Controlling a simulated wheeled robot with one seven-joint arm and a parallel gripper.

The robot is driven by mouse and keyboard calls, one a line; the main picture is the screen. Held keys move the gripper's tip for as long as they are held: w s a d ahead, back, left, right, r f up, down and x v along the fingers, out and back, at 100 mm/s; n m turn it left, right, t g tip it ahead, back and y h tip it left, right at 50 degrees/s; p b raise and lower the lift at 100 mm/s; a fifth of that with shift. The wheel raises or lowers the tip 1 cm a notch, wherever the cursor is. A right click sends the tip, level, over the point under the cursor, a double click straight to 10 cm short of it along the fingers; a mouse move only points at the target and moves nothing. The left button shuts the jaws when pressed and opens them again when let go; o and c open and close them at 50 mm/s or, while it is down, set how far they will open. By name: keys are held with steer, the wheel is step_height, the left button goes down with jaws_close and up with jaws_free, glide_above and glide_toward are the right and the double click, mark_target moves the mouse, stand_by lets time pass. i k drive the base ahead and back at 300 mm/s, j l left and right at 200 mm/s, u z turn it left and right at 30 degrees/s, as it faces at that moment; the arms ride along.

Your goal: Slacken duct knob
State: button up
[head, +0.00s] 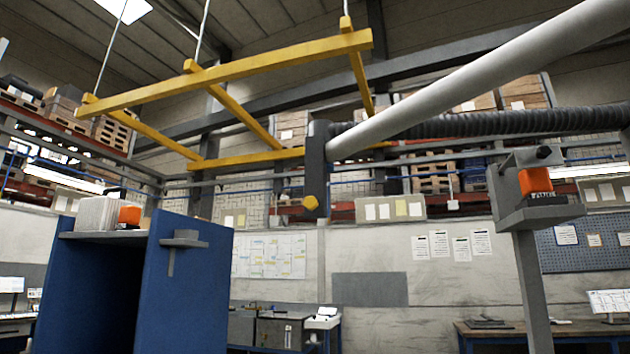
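A thick pale tube (470,85) joins the bracket and slopes up to the right. A dark ribbed hose (500,123) runs to the right behind the tube. The knob hangs high, in front of the far wall, with nothing touching it that I can see. My gripper is not in this view.
A blue cabinet (190,285) stands at left with a white block and an orange item on top. A grey post (533,290) at right carries a shelf with an orange item (535,181). A yellow frame (240,70) hangs overhead. Space below the knob looks open.

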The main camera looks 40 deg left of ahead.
mark_target(311, 203)
steer(key=j+u, duration=0.1)
steer(key=u, duration=0.25)
steer(key=i+j+u, duration=0.1)
steer(key=u, duration=0.25)
steer(key=i+j+u, duration=0.1)
steer(key=u, duration=0.25)
